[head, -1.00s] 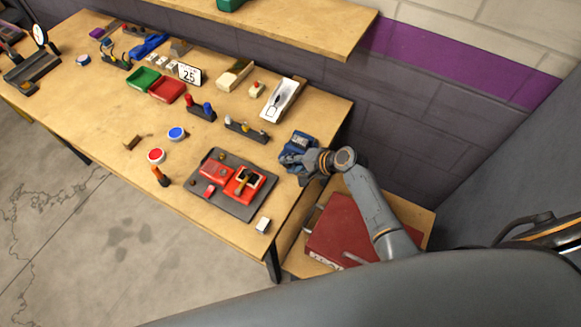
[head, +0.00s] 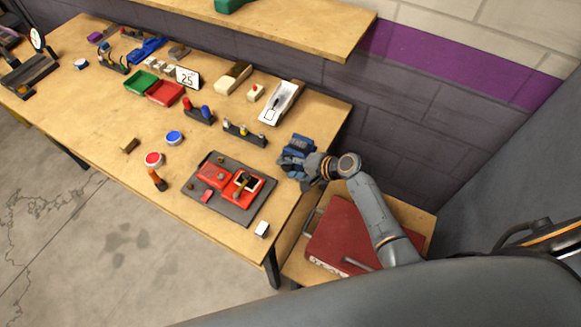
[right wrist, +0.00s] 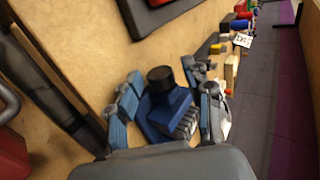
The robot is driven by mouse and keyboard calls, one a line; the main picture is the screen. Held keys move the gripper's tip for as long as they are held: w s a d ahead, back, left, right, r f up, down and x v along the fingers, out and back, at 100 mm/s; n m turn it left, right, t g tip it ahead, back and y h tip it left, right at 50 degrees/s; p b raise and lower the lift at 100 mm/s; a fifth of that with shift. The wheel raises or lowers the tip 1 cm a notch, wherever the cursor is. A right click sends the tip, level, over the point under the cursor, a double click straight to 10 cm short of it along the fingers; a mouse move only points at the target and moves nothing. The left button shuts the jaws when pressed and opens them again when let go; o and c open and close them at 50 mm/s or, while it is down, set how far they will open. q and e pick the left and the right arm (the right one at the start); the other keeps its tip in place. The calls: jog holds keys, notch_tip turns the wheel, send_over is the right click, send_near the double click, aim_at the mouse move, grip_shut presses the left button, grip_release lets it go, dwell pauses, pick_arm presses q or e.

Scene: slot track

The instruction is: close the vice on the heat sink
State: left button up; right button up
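The blue vice (right wrist: 170,112) with a black round knob (right wrist: 160,78) shows in the middle of the right wrist view. A grey ribbed block, which looks like the heat sink (right wrist: 187,122), sits at its right side; the exact contact with the jaws is unclear. In the head view the vice (head: 300,143) is at the table's right edge, partly hidden by my right gripper (head: 291,162). In the right wrist view my right gripper (right wrist: 170,88) is open, its fingers apart on either side of the vice. My left gripper is not in view.
A dark tray (head: 232,207) with red parts lies left of the vice. A small white block (head: 262,229) is at the table's front edge. A small holder rack (head: 245,134) and a white tray (head: 290,95) stand behind. A red case (head: 335,232) lies on a lower surface at right.

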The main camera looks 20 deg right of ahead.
jog(key=shift+s+d, duration=0.1)
jog(key=v, duration=0.7)
jog(key=shift+s+d+r, duration=0.2)
jog(key=shift+r, duration=0.1)
